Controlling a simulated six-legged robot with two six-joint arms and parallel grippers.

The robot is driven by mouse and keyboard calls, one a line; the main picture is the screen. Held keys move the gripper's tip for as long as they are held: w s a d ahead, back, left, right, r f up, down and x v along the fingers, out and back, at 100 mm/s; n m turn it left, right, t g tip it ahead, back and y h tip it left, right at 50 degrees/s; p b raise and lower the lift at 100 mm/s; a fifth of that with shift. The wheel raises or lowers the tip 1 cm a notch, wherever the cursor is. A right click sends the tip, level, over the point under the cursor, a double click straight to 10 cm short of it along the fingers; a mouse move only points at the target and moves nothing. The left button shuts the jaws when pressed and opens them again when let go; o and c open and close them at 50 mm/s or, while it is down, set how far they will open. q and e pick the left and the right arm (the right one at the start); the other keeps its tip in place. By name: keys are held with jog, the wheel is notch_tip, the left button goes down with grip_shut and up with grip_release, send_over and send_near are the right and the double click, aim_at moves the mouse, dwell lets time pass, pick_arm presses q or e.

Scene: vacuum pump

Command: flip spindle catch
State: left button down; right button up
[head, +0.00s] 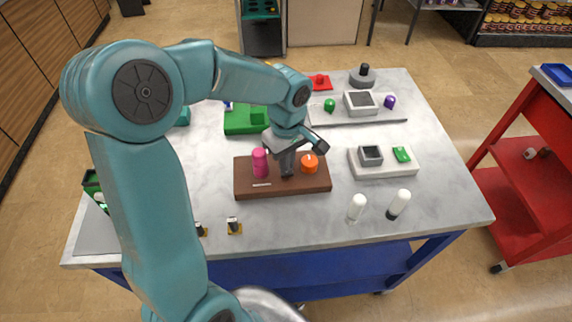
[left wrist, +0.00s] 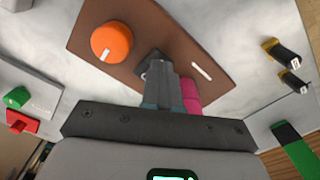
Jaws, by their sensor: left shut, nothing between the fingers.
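A brown board (head: 262,191) lies on the table and also shows in the left wrist view (left wrist: 120,20). On it stand a magenta upright post (head: 260,162) and an orange round knob (head: 310,163). The knob shows clearly in the left wrist view (left wrist: 111,42); the post (left wrist: 190,95) is partly behind my fingers there. My left gripper (head: 288,174) is shut and empty, pointing down at the board between post and knob. A small dark part (left wrist: 150,66) sits at its fingertips; whether they touch it, or whether it is the spindle catch, I cannot tell.
A white block (head: 385,170) with a grey square frame and green piece stands right of the board. Two white-topped pegs (head: 356,207) (head: 398,204) stand in front of it. A green tray (head: 245,121) lies behind. The table's front right is mostly clear.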

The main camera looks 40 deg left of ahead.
pick_arm(q)
jog(key=shift+f+b, duration=0.9)
jog(key=shift+f, duration=0.1)
dwell(0.8)
jog(key=shift+s+r, duration=0.1)
jog(key=shift+r+p, duration=0.45)
notch_tip(320, 180, up, 2)
jog(key=shift+r+p, duration=0.25)
jog(key=shift+p, duration=0.6)
notch_tip(320, 180, up, 2)
jog(key=shift+r+p, duration=0.1)
jog(key=shift+p, duration=0.7)
jog(key=shift+r+p, duration=0.45)
jog(key=shift+r, duration=0.25)
jog(key=shift+f, duration=0.15)
